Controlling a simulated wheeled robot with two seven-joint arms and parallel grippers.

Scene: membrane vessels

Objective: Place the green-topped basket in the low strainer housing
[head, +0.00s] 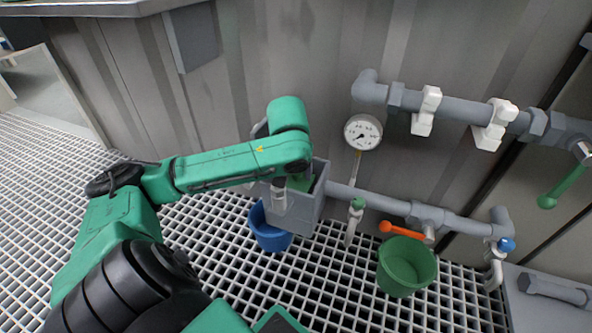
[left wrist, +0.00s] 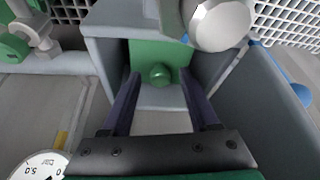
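The low strainer housing (head: 304,212) is a grey open-topped box on the pipe run near the grating; in the left wrist view its grey wall (left wrist: 108,52) surrounds the basket. The green-topped basket (head: 301,182) is down inside it, mostly hidden in the head view. In the left wrist view its green top (left wrist: 146,55) carries a round green knob. My left gripper (left wrist: 160,78) is open over the housing, its two dark fingers apart on either side of the knob, with visible gaps. In the head view the arm largely hides this gripper. My right gripper is not in view.
A blue bucket (head: 268,231) stands beside and below the housing. A green bucket (head: 405,267) stands to the right under an orange-handled valve (head: 400,230). A pressure gauge (head: 362,132) and grey pipes (head: 465,111) run along the metal wall. The grating at left is clear.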

